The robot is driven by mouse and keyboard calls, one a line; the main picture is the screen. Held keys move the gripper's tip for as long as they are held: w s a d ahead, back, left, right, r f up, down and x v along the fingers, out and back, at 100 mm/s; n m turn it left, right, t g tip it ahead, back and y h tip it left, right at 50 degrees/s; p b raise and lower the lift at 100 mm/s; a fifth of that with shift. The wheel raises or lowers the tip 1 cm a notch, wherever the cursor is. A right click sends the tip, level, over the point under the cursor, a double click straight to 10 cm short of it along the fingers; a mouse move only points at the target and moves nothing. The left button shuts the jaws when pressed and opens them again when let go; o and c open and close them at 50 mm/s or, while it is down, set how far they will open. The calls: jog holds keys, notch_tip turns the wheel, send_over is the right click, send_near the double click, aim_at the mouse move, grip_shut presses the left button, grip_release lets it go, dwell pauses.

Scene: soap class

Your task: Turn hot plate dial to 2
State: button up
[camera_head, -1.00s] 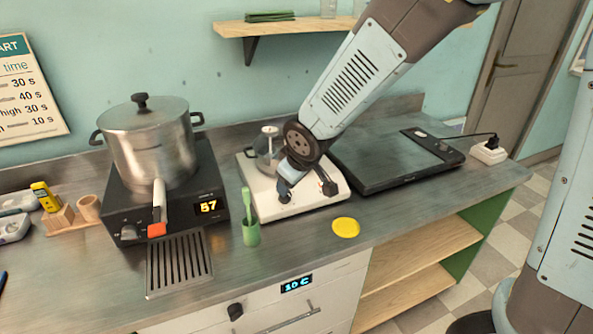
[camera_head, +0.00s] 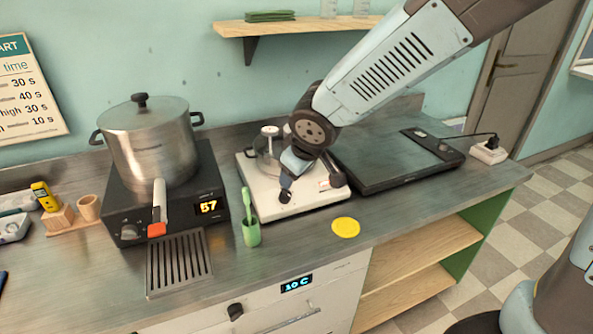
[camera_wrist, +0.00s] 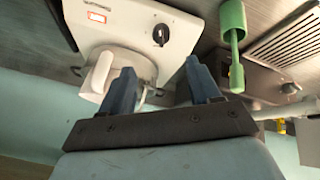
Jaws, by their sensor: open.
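A white hot plate (camera_head: 260,209) stands in the middle of the counter, with a glass vessel (camera_head: 265,160) toward its back. Its black dial (camera_head: 285,197) is at the front left of its top; the dial also shows in the wrist view (camera_wrist: 160,35). The number it points to is too small to read. My gripper (camera_head: 290,178) is over the hot plate, close to the dial, pointing down. In the wrist view my gripper (camera_wrist: 160,67) has its two blue fingers apart with nothing between them, and the dial lies beyond their tips.
A black heater (camera_head: 210,178) carrying a steel pot (camera_head: 150,150) stands left and shows 57. A green cup with a brush (camera_head: 251,234) is just left of the hot plate. A yellow disc (camera_head: 345,227) lies in front. A flat black device (camera_head: 385,165) is right.

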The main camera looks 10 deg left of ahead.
jog(key=m+g, duration=0.6)
jog(key=m, duration=0.5)
send_near(287, 192)
jog(key=x, duration=0.9)
jog(key=shift+w+a+f, duration=0.15)
jog(key=shift+w+f, duration=0.05)
jog(key=shift+f, duration=0.2)
dwell(0.7)
jog(key=c, duration=1)
jog(key=shift+n+h, duration=0.5)
jog(key=shift+n, duration=0.8)
